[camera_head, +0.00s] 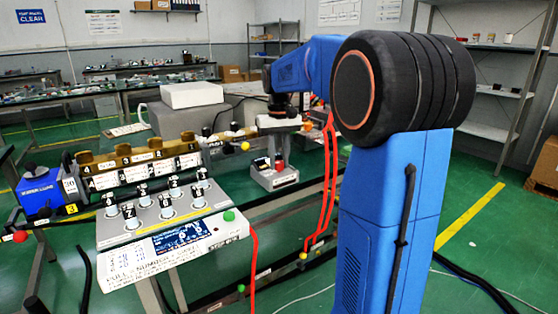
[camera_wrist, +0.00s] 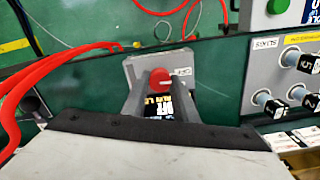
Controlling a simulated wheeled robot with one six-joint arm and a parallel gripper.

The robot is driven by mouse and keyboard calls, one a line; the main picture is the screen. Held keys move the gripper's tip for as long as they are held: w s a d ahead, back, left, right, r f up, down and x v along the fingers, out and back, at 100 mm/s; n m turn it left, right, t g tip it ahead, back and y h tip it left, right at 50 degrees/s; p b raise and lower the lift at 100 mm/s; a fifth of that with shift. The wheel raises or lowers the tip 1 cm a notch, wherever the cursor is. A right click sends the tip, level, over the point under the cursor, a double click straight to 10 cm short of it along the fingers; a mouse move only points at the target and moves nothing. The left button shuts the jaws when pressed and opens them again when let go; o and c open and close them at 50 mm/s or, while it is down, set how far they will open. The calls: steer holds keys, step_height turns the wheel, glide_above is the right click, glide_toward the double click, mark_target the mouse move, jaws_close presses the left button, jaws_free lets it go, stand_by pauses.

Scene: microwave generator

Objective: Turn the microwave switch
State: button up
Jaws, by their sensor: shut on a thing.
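The microwave switch is a round red knob (camera_wrist: 160,79) with a pale pointer mark, on a small grey box in the wrist view. The grey box (camera_head: 284,182) stands near the middle of the head view, at the right end of the bench equipment. My gripper (camera_wrist: 161,84) reaches over the box, with one grey finger on each side of the red knob. It is shut on the knob. In the head view my gripper (camera_head: 279,152) points down at the box, and the knob is mostly hidden there. A dark label with white print shows between the fingers.
A grey control panel (camera_head: 165,226) with several black knobs and a green button (camera_head: 229,215) stands left of the box. Red cables (camera_head: 331,170) hang close to the right of it. Brown terminals line a rail behind the panel. Green floor lies open at the right.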

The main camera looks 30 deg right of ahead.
mark_target(279, 162)
steer(key=shift+n, duration=0.3)
steer(key=o, duration=0.8)
steer(key=shift+c, duration=0.2)
steer(key=shift+r, duration=0.1)
step_height(279, 162, up, 17)
steer(key=shift+r, duration=0.15)
stand_by(0.5)
steer(key=s+a+f+t, duration=0.1)
steer(key=s+a+f, duration=0.4)
steer(key=s+f, duration=0.4)
steer(key=s+a+f+n+t, duration=0.1)
steer(key=s+a+f, duration=0.4)
steer(key=s+f, duration=0.5)
steer(key=s+a+f+n+t, duration=0.1)
steer(key=s+a+f+t, duration=0.1)
steer(key=s+a+f, duration=0.3)
steer(key=s+f, duration=0.4)
steer(key=s, duration=0.2)
steer(key=shift+s+a+f+t, duration=0.15)
steer(key=shift+s+a+t, duration=0.15)
steer(key=shift+s+t, duration=0.1)
